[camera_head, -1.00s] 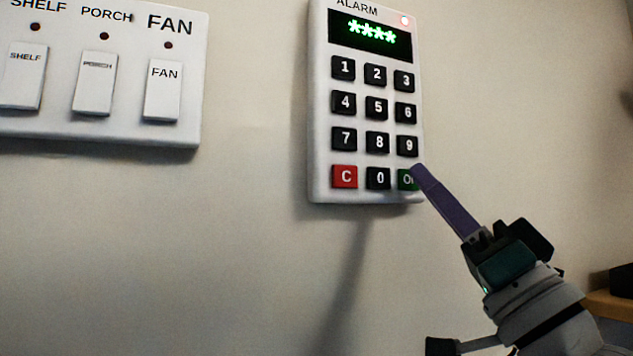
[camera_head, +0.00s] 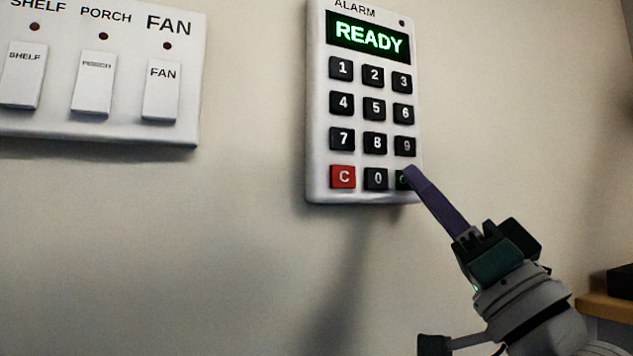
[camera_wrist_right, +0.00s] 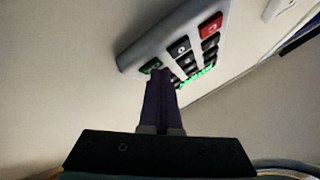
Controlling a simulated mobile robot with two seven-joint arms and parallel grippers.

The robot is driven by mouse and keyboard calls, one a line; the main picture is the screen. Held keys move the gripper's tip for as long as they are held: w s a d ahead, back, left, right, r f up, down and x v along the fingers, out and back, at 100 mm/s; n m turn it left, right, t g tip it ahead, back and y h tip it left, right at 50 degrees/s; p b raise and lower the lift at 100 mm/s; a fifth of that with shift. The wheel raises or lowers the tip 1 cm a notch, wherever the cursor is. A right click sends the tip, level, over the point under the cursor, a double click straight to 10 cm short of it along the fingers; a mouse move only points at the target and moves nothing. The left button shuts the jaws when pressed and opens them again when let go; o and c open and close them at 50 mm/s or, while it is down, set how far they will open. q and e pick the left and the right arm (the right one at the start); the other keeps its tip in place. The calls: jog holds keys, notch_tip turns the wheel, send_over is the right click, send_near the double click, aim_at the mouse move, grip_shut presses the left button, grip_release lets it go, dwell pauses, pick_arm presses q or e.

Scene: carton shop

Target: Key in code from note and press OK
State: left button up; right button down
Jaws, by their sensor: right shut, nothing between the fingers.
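The white alarm keypad (camera_head: 318,130) is on the wall, and its display (camera_head: 368,37) reads READY in green. The small lamp (camera_head: 402,23) at its top right is dark. The green OK key (camera_head: 402,182) is mostly hidden behind the tip of my right gripper (camera_head: 411,172), which is shut and empty with its purple fingers at the key. In the right wrist view the fingertips (camera_wrist_right: 160,72) are at the green key (camera_wrist_right: 150,65); whether they touch it is hard to tell. The red C key (camera_head: 342,177) is uncovered. No note is in view. My left gripper is not in view.
A white switch panel (camera_head: 100,130) with SHELF, PORCH and FAN rockers is on the wall to the left. A wooden ledge (camera_head: 607,306) with a dark object (camera_head: 621,281) is at the lower right. The wall below the keypad is bare.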

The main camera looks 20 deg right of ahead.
jog(key=shift+s, duration=0.15)
jog(key=shift+s+p, duration=0.5)
jog(key=shift+s, duration=0.15)
jog(key=shift+s+d+p, duration=0.15)
jog(key=shift+s+p, duration=0.5)
jog(key=shift+s, duration=0.6)
jog(key=shift+s+d+p, duration=0.1)
jog(key=shift+s+p, duration=0.5)
jog(key=shift+s, duration=0.65)
